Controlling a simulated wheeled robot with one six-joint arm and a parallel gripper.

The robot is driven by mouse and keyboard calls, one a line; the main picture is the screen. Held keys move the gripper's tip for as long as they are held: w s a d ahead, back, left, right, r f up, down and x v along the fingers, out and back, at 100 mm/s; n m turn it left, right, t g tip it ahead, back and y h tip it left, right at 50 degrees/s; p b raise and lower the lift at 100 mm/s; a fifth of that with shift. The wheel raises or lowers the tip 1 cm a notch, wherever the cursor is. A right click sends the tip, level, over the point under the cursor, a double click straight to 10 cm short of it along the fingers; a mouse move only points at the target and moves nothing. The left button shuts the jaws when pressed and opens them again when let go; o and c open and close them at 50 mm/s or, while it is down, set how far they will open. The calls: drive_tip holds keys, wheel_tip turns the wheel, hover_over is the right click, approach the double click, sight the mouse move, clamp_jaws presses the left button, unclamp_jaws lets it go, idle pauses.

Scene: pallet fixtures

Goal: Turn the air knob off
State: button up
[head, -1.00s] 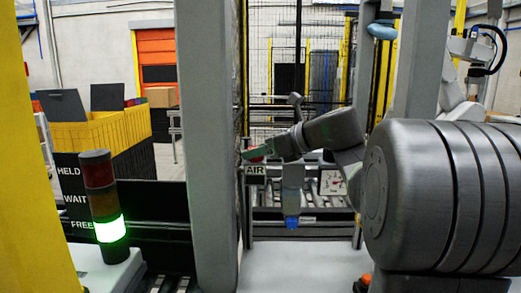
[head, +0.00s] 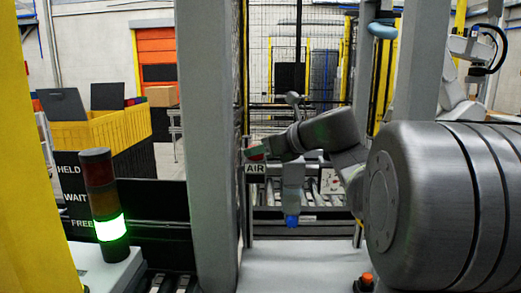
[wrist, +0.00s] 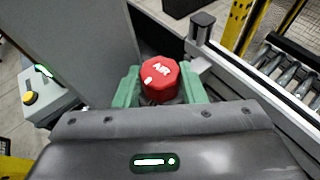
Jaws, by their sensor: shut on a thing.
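The air knob (wrist: 160,80) is red with white "AIR" lettering and a white mark on its face. In the wrist view it sits between the two green fingers of my gripper (wrist: 159,88), which are shut on it. In the head view my gripper (head: 256,150) reaches left to the knob above the black "AIR" sign (head: 255,169). The knob itself is mostly hidden there by the gripper.
A grey post (head: 210,150) stands just left of the gripper. A signal tower (head: 103,195) with its lower green light lit stands at the left, beside a HELD, WAIT, FREE panel (head: 75,190). Roller conveyors (wrist: 285,70) lie to the right in the wrist view.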

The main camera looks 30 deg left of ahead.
drive_tip(key=t, duration=0.1)
drive_tip(key=m+t, duration=0.1)
drive_tip(key=m+p, duration=0.1)
drive_tip(key=shift+s+r+t+h, duration=0.25)
drive_tip(key=shift+t+h, duration=0.05)
drive_tip(key=shift+t, duration=0.1)
drive_tip(key=m+t+p, duration=0.1)
drive_tip(key=m+t+h+p, duration=0.1)
drive_tip(key=p, duration=0.1)
drive_tip(key=shift+s+a+r+m+t, duration=0.15)
drive_tip(key=shift+m+t, duration=0.15)
drive_tip(key=shift+m, duration=0.1)
drive_tip(key=m+t+h+p, duration=0.2)
drive_tip(key=m+p, duration=0.1)
drive_tip(key=p, duration=0.3)
drive_tip(key=shift+s+a+t+h, duration=0.1)
drive_tip(key=shift+t+h, duration=0.2)
drive_tip(key=shift+t, duration=0.1)
drive_tip(key=shift+f+m+h+p, duration=0.2)
drive_tip(key=shift+m+h+p, duration=0.15)
drive_tip(key=shift+p, duration=0.3)
drive_tip(key=shift+f+m+t+h+p, duration=0.15)
drive_tip(key=shift+m+t+h+p, duration=0.1)
drive_tip(key=shift+m+t+p, duration=0.4)
drive_tip(key=o, duration=1)
